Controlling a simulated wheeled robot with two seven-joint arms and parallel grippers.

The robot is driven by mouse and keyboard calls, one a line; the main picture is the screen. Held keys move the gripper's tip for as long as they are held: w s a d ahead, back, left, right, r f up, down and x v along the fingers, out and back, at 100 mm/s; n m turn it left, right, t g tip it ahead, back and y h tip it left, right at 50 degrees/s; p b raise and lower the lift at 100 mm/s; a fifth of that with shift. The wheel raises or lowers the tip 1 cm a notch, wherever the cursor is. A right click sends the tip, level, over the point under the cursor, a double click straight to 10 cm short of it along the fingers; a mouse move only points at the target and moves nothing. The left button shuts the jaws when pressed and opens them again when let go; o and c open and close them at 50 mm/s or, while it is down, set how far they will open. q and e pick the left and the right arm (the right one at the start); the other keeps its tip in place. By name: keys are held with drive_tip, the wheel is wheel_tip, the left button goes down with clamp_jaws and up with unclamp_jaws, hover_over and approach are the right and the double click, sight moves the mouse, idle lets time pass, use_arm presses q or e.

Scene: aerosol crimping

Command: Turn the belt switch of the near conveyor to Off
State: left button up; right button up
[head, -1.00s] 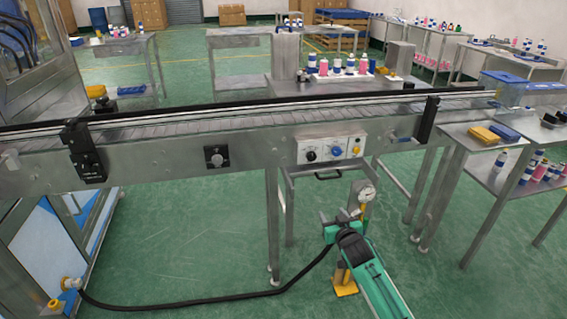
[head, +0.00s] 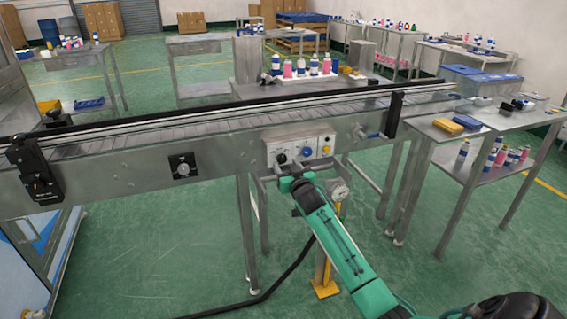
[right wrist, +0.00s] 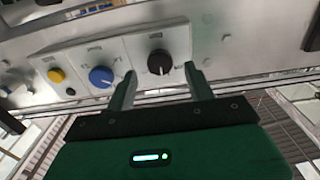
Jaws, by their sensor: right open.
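The near conveyor (head: 120,168) crosses the head view with a control box (head: 324,143) on its front side. The box carries a black knob (head: 281,158), a blue knob (head: 307,152) and a yellow button (head: 327,149). The labels are too small to read. My right gripper (right wrist: 160,72) is open and empty, with its fingertips on either side of the black knob (right wrist: 159,62) in the right wrist view. I cannot tell if they touch it. The blue knob (right wrist: 101,77) is outside the fingers. My left gripper is not in view.
A separate black switch (head: 183,166) sits on the conveyor side, left of the box. A side table (head: 455,146) with bottles stands right. A black hose lies on the floor.

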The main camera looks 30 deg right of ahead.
sight(282, 160)
drive_tip(key=shift+x, duration=1.85)
drive_tip(key=c, duration=1)
